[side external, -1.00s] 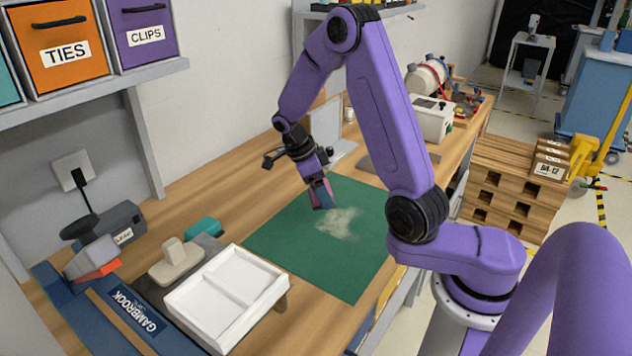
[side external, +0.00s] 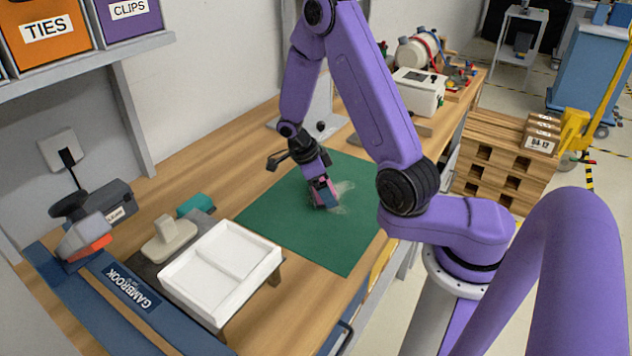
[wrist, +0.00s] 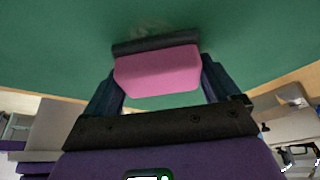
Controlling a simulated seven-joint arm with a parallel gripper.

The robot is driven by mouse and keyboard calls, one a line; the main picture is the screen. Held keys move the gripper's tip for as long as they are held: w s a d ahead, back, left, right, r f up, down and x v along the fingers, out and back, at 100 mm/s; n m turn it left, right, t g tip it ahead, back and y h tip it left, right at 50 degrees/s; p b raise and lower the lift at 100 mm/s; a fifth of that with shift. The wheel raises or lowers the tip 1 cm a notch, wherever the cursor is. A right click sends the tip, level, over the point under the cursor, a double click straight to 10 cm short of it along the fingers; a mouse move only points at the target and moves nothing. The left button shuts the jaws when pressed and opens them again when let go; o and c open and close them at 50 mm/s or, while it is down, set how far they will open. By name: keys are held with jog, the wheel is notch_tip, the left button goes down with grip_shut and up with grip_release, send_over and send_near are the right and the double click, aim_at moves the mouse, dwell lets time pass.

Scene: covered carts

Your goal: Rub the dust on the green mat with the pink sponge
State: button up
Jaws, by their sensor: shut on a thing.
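The pink sponge (wrist: 158,73) is held between the two fingers of my gripper (wrist: 160,85) in the wrist view, with a dark layer along its far edge. In the side view my gripper (side external: 322,192) is low over the green mat (side external: 340,252), shut on the sponge. The sponge appears to be down at the mat, though its contact edge is partly hidden. A faint trace of dust (wrist: 150,27) also shows just beyond the sponge in the wrist view.
A white two-part tray (side external: 221,272) stands left of the mat. A white box (side external: 418,92) stands at the back. The mat's front is clear.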

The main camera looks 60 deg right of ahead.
aim_at(365, 199)
jog(key=shift+s, duration=3.95)
jog(key=shift+d, duration=1.1)
jog(key=shift+w+a, duration=0.1)
jog(key=shift+w, duration=5.6)
jog(key=shift+d, duration=1.15)
jog(key=shift+s+a, duration=0.1)
jog(key=shift+s, duration=5.75)
jog(key=shift+w+d, duration=0.2)
jog(key=shift+d, duration=0.9)
jog(key=shift+w+a, duration=0.1)
jog(key=shift+w, duration=5.65)
notch_tip(365, 199, up, 8)
jog(key=shift+s, duration=0.15)
jog(key=shift+r, duration=0.1)
